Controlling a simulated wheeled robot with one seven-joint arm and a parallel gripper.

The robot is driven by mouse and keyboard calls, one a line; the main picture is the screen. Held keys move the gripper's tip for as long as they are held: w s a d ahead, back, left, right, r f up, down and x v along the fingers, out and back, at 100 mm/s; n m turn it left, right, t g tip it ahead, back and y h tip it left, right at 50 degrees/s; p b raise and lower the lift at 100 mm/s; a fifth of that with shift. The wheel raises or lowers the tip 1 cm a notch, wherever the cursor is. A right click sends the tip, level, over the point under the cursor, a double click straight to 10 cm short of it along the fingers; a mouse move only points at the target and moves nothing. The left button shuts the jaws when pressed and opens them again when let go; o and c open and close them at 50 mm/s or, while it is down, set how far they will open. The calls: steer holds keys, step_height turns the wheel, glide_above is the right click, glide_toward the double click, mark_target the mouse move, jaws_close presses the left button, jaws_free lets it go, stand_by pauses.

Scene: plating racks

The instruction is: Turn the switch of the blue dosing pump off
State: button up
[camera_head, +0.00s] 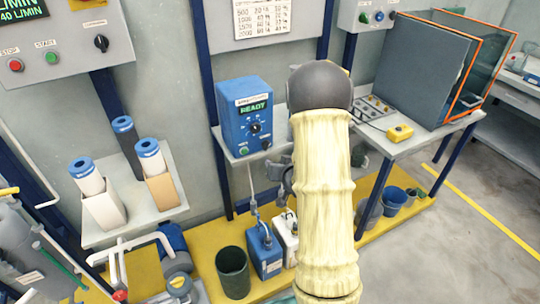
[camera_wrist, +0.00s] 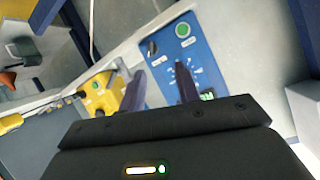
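The blue dosing pump (camera_head: 229,117) stands on a shelf against the wall, left of my arm. Its lit green display reads READY, above a central dial (camera_head: 254,128). At the lower front are a green button (camera_head: 244,151) and a small black switch (camera_head: 266,145). In the wrist view the pump front (camera_wrist: 203,58) appears upside down, with the black switch (camera_wrist: 152,48) beside the green button (camera_wrist: 183,30). The switch's setting is too small to read. My gripper (camera_wrist: 160,84) is open and empty, its fingers apart in front of the panel and partly covering it.
A yellow box with a button (camera_head: 398,132) lies on the table at right, beside large grey panels (camera_head: 420,70). Blue-capped cylinders (camera_head: 150,150) stand on the left shelf. Blue and white canisters (camera_head: 264,252) and a dark bucket (camera_head: 233,272) stand below on the yellow platform.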

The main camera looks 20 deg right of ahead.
mark_target(267, 146)
steer(key=s+d+f+m+t+y+b, duration=0.1)
steer(key=d+f+m+t+b, duration=0.1)
steer(key=d+f+t+b, duration=0.2)
step_height(267, 146, down, 3)
steer(key=shift+d+f+t, duration=0.1)
steer(key=shift+d+t, duration=0.5)
steer(key=shift+d, duration=0.3)
steer(key=shift+s, duration=0.1)
steer(key=w+p, duration=0.1)
steer(key=w, duration=1.6)
steer(key=shift+w+a, duration=0.2)
steer(key=shift+a, duration=0.1)
jaws_close()
